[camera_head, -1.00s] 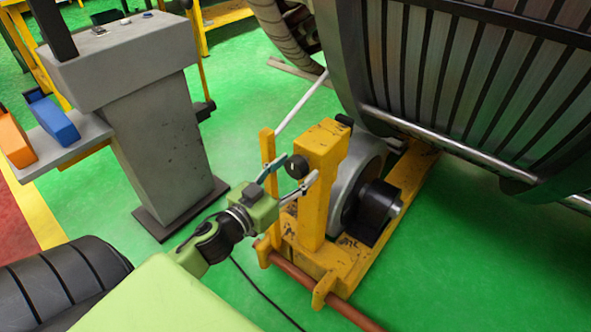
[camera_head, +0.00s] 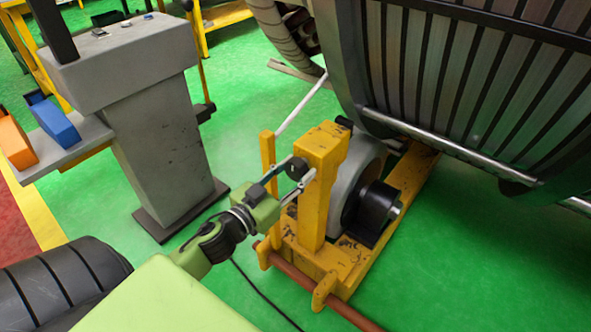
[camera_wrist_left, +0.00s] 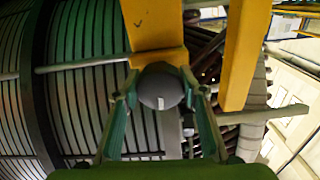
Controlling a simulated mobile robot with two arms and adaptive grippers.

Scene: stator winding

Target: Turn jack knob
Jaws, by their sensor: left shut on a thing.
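The jack knob is a dark round knob (camera_head: 296,168) on the near face of the yellow jack post (camera_head: 318,185). In the left wrist view the knob (camera_wrist_left: 160,86) is a grey rounded disc in the middle, with the yellow post (camera_wrist_left: 155,25) behind it. My left gripper (camera_head: 293,175) reaches the post from the left. In the wrist view its two green fingers (camera_wrist_left: 160,95) lie on either side of the knob, shut on it. My right gripper is not in view.
A grey roller (camera_head: 360,185) with a black motor-like block (camera_head: 376,210) sits on the yellow frame. The large slatted stator (camera_head: 460,80) rises at the right. A grey pedestal (camera_head: 160,130) stands at the left. Green floor (camera_head: 450,270) is clear at the lower right.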

